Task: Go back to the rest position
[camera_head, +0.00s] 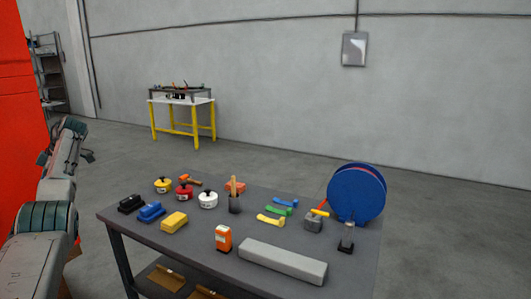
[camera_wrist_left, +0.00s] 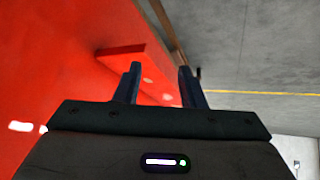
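My left arm comes in at the left of the head view and is raised beside the red surface, clear of the table. My left gripper (camera_head: 88,155) is small at the arm's far end there. In the left wrist view my left gripper (camera_wrist_left: 158,85) shows two dark fingers standing apart with nothing between them. Behind the fingers are the red surface and the grey floor. My right gripper is in neither view.
A dark table (camera_head: 205,262) stands ahead, holding several brushes, pots, tools, a grey bar (camera_head: 283,262) and a blue reel (camera_head: 356,192). A red body (camera_head: 20,120) rises close on the left. A yellow-legged workbench (camera_head: 182,107) stands by the far wall. Open floor lies between.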

